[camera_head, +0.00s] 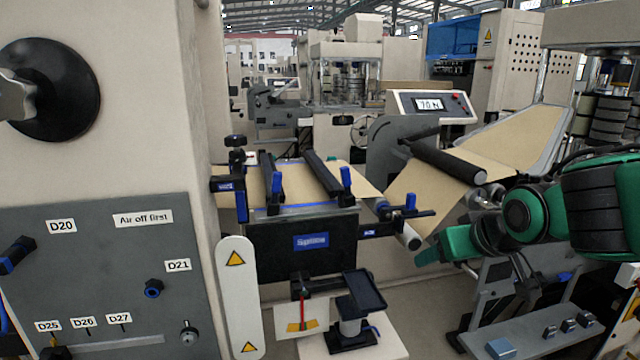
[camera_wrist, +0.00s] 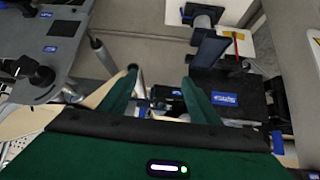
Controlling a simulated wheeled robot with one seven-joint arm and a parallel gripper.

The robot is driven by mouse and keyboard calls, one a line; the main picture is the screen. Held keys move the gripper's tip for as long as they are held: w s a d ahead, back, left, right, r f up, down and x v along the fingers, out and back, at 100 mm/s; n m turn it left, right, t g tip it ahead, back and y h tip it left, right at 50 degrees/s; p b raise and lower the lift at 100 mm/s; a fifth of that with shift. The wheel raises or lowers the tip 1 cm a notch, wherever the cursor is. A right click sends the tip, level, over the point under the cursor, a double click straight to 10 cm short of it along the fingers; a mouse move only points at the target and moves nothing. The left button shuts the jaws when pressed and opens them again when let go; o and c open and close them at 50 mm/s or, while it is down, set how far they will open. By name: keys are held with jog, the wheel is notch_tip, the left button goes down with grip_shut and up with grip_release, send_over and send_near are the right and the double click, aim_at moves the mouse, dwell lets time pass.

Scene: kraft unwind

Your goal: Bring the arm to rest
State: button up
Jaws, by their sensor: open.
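My arm, green and black, reaches in from the right side of the head view. My gripper (camera_head: 428,257) is at its left end, just right of the roller end below the splice table. In the wrist view my gripper (camera_wrist: 160,88) shows two green fingers set apart, with nothing held between them. Beyond the fingers are a grey roller end and dark machine parts. The black splice table front (camera_head: 300,243) with its blue label lies left of my gripper, and it also shows in the wrist view (camera_wrist: 232,100).
A kraft web (camera_head: 435,190) runs over rollers behind my gripper. A display reading 70 N (camera_head: 428,104) stands above it. A grey panel (camera_head: 100,270) labelled "Air off first" is at left. A small black stand (camera_head: 358,295) and a blue-grey bench (camera_head: 530,335) are in front.

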jog(key=s+d+f+m+g+h, duration=0.2)
jog(key=s+d+f+m+g, duration=0.3)
jog(key=s+d, duration=0.7)
jog(key=s+d+f+m+g, duration=0.1)
jog(key=s+d+g, duration=0.1)
jog(key=s, duration=0.4)
jog(key=s+d+f+m+g+y, duration=0.1)
jog(key=s+d+f+m, duration=0.1)
jog(key=s, duration=0.5)
jog(key=shift+d+g, duration=0.4)
jog(key=shift+d, duration=0.05)
jog(key=shift+w+f, duration=0.1)
jog(key=shift+w+f, duration=0.25)
jog(key=shift+w, duration=0.35)
